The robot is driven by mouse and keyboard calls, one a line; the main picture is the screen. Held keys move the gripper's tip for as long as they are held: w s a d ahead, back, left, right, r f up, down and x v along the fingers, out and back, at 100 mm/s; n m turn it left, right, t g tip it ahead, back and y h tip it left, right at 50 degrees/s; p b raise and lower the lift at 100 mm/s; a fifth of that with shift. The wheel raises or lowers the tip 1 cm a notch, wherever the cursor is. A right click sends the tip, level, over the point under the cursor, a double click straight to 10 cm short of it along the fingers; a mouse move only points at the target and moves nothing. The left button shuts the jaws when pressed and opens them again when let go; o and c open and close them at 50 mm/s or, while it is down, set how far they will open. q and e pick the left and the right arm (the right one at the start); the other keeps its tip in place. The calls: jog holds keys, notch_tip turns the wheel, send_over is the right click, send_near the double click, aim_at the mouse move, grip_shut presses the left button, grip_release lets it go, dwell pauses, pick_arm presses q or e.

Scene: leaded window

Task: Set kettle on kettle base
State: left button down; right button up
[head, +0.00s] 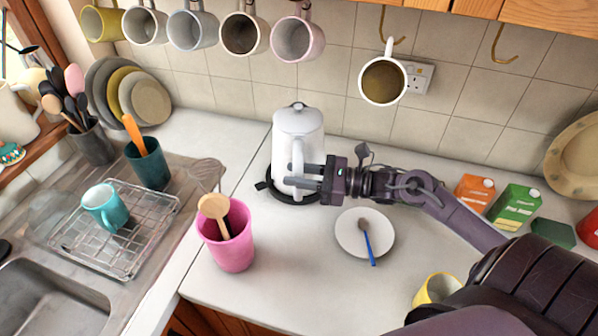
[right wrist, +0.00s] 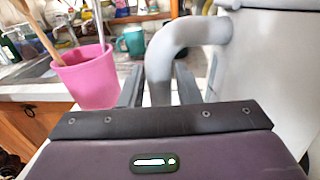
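The white kettle (head: 299,124) stands upright at the back of the counter, near the tiled wall. The black kettle base (head: 262,185) shows as a dark rim and tab under the kettle's bottom; whether the kettle is fully seated cannot be told. My right gripper (head: 299,176) reaches in from the right at the kettle's handle. My left gripper is not in view.
A pink pot (head: 232,252) with a wooden spoon stands front left of the kettle. A white plate (head: 352,238) with a blue-handled spoon lies right of it, below my right arm. Mugs (head: 297,40) hang above. Cartons (head: 515,207) stand right. Front counter is partly clear.

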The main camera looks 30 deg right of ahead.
jog(key=p+v, duration=0.2)
jog(key=v, duration=0.9)
dwell(0.6)
dwell(0.5)
